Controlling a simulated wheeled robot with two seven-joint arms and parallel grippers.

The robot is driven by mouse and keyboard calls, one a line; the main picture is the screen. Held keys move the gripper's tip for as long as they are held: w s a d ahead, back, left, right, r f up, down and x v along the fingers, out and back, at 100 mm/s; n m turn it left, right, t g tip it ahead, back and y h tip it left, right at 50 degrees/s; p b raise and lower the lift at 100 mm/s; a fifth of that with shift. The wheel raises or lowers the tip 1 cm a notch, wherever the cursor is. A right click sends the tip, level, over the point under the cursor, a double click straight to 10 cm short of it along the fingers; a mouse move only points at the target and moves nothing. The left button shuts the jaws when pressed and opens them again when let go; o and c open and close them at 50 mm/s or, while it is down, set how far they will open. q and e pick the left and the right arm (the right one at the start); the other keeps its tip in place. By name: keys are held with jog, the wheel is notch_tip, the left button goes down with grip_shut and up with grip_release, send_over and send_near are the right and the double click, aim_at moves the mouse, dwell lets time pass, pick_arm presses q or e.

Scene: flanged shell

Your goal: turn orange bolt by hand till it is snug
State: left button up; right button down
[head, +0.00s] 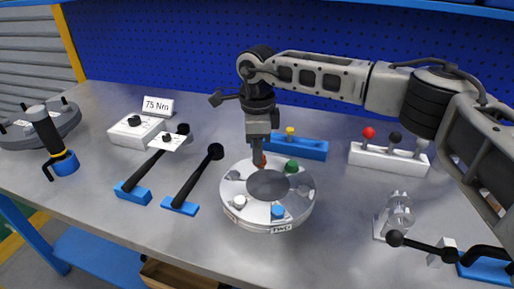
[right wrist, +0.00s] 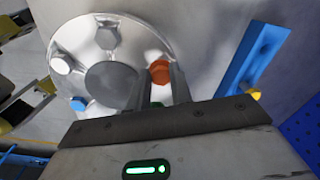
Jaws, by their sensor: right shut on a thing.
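The round silver flanged shell (head: 240,215) sits on the grey bench, with coloured bolts around its rim and a dark round centre. The orange bolt (head: 263,161) is at the far side of the rim, partly hidden by my right gripper (head: 258,158). That gripper points straight down and is shut on the orange bolt. In the right wrist view the orange bolt head (right wrist: 160,71) shows between the two fingers (right wrist: 164,88). A green bolt (head: 291,166) is close to its right, and a blue bolt (head: 277,211) is at the front. My left gripper is not in view.
A blue holder (head: 305,148) with a yellow knob stands just behind the shell. A white rack (head: 385,160) with knobs is at the right.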

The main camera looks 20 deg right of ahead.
jog(key=m, duration=0.3)
jog(key=shift+w+m, duration=0.1)
jog(key=shift+m, duration=0.3)
jog(key=m, duration=0.4)
jog(key=shift+w+d+m+b, duration=0.1)
jog(key=shift+w+m+b, duration=0.05)
jog(key=shift+m+b, duration=0.2)
jog(key=m, duration=0.5)
jog(key=shift+w+d+r, duration=0.1)
jog(key=shift+d+r, duration=0.05)
jog(key=shift+d+m, duration=0.1)
jog(key=shift+m, duration=1.05)
jog(key=shift+r, duration=0.1)
jog(key=c, duration=1.3)
grip_release()
jog(key=shift+o, duration=0.3)
